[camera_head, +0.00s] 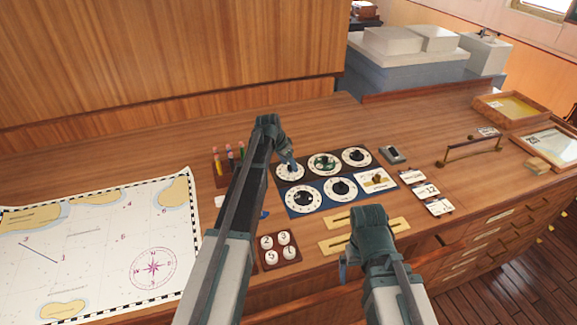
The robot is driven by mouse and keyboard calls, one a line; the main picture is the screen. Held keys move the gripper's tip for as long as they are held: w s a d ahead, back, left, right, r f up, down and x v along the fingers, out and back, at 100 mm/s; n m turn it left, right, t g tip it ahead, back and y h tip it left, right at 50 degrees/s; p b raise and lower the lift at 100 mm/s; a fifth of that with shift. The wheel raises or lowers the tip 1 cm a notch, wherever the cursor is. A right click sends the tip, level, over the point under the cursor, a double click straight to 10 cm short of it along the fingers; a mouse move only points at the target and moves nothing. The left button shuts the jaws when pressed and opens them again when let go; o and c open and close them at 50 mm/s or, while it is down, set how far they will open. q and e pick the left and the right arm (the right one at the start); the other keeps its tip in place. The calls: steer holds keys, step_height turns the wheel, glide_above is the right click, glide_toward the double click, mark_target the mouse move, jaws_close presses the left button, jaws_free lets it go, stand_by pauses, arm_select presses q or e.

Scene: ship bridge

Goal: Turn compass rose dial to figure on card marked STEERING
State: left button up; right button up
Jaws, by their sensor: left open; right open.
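Two rows of round white dials with dark knobs sit on panels on the wooden desk. The upper middle dial (325,163) has a green centre and looks like the compass rose dial. Its pointer setting is too small to read. My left gripper (289,162) is open and points down over the upper left dial (290,172), partly covering it; contact cannot be told. Small white cards (427,191) lie right of the panels, one showing 12; the word STEERING cannot be read. My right gripper (345,268) is open near the desk's front edge, mostly hidden by its own arm.
A chart (95,245) with a printed rose covers the left. A block of numbered round buttons (279,249), yellow slotted plates (335,245), a grey device (392,154) and a raised bar handle (470,148) stand around the panels. Trays (508,106) are far right.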

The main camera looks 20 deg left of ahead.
arm_select(q)
jaws_close()
steer(key=shift+n, duration=0.3)
steer(key=n, duration=0.1)
steer(key=n+y, duration=0.1)
steer(key=n, duration=0.1)
steer(key=shift+s+d+n+y, duration=0.1)
steer(key=shift+d+n+y, duration=0.2)
steer(key=shift+n, duration=0.1)
steer(key=n+y, duration=0.1)
steer(key=n, duration=0.3)
steer(key=shift+d+y, duration=0.1)
steer(key=shift+y, duration=0.3)
steer(key=n, duration=0.2)
steer(key=n+y, duration=0.1)
steer(key=n, duration=0.2)
steer(key=shift+w+d+n+g+y, duration=0.2)
steer(key=shift+w+n+g+y, duration=0.1)
steer(key=shift+n+y, duration=0.1)
steer(key=shift+n+g+y, duration=0.5)
steer(key=shift+n, duration=1.4)
